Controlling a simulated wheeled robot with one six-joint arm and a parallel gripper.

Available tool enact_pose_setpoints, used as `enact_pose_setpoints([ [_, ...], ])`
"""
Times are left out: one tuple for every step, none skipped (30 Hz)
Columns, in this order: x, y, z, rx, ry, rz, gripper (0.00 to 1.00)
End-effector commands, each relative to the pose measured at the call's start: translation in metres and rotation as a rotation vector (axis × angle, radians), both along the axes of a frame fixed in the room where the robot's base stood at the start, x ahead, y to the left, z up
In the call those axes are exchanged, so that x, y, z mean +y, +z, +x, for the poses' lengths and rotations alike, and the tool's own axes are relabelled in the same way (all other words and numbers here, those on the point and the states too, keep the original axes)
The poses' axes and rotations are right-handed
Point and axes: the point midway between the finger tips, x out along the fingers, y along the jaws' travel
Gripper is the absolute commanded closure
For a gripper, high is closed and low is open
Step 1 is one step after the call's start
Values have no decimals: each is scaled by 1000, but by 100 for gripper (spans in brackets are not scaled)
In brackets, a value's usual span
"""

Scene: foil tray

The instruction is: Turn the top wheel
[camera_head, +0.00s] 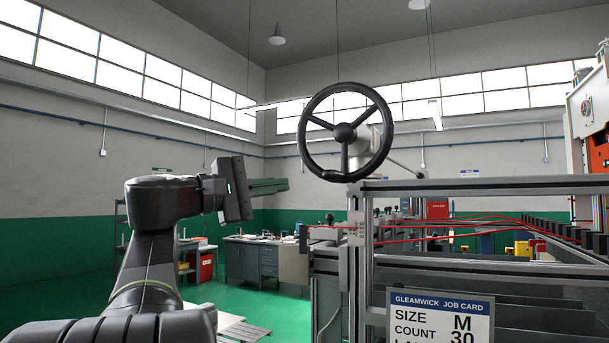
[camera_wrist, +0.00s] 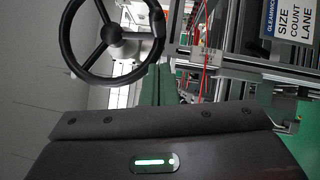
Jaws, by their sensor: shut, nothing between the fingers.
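The top wheel (camera_head: 344,132) is a black three-spoke handwheel on a light grey housing, above the left end of the metal frame. It also shows in the wrist view (camera_wrist: 112,34), at the top left, with its top cut off by the picture edge. My gripper (camera_head: 286,184) has green fingers and is to the left of the wheel and lower than its hub in the head view. The fingers are closed together and hold nothing. They appear apart from the wheel rim. In the wrist view the gripper (camera_wrist: 156,72) points up toward the rim's lower right side.
The metal frame (camera_head: 480,186) with red cables (camera_head: 450,218) lies below and right of the wheel. A job card (camera_head: 440,318) hangs on its front. A grey desk (camera_head: 262,262) stands farther back. The air left of the wheel looks clear.

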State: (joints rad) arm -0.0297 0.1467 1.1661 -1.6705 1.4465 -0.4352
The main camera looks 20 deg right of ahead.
Motion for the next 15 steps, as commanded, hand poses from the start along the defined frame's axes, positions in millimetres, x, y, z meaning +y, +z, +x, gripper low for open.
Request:
enact_pose_setpoints([
  [-10,3,1,1,-4,-1,100],
  [-15,4,1,1,-5,0,100],
  [-21,5,2,2,-4,0,100],
  [-25,5,3,2,-4,0,100],
  [-30,7,-1,0,-4,0,100],
  [-34,8,-6,1,-3,0,100],
  [-38,9,-9,1,-3,0,100],
  [-41,10,-11,1,-2,1,100],
  [-44,10,-13,1,-2,1,100],
  [-46,11,-15,1,-2,1,100],
  [-48,11,-17,1,-2,1,100],
  [-50,12,-18,1,0,0,100],
  [-51,12,-19,1,0,0,100],
  [-52,12,-19,1,0,0,100],
  [-53,12,-20,1,0,0,100],
])
